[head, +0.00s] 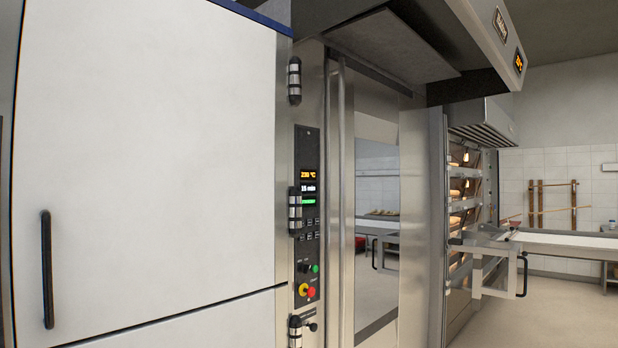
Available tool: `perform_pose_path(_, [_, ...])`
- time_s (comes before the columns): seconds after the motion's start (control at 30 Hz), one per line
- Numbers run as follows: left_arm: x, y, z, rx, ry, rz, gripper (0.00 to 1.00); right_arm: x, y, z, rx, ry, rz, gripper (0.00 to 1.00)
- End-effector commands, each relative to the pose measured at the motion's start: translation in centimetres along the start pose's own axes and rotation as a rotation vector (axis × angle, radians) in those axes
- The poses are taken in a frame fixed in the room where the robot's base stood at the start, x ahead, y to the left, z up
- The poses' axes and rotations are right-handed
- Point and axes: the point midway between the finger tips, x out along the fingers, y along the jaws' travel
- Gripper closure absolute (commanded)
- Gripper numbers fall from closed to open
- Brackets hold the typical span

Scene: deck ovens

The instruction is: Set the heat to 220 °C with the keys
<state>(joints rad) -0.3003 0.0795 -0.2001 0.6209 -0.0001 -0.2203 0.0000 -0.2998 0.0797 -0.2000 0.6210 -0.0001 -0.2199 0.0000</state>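A narrow black control panel (307,262) is set upright in the steel front of the oven, left of its glass door. Its top display (308,174) shows orange digits that read about 230 °C. A second display (308,188) below it reads about 15 min, and a green bar (308,201) is lit under that. Small keys (309,222) sit in rows below the displays; a hinge partly covers the panel's left side there, and the key labels are too small to read. Neither of my grippers is in view.
A large white cabinet door (150,150) with a black handle (47,268) fills the left. Lower on the panel are a green button (315,268) and a red button (311,292). A deck oven (470,200) and a table (570,244) stand at the right. Floor (540,315) at right is clear.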

Motion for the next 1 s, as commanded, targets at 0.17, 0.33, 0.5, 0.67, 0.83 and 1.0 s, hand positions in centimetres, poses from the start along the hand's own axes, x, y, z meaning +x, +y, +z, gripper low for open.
perform_pose_path(0.17, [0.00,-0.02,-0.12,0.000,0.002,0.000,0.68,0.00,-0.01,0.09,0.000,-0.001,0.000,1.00])
perform_pose_path(0.33, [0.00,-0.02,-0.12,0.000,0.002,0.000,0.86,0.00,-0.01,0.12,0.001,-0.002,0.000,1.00])
perform_pose_path(0.5, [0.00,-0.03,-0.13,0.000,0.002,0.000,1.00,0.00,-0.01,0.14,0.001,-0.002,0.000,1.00])
perform_pose_path(0.67, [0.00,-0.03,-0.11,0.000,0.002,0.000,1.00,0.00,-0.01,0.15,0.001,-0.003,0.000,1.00])
perform_pose_path(0.83, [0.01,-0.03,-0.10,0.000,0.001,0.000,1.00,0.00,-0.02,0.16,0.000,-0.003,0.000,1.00])
perform_pose_path(1.0, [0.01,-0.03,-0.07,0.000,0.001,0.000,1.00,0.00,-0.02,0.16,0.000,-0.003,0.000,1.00])
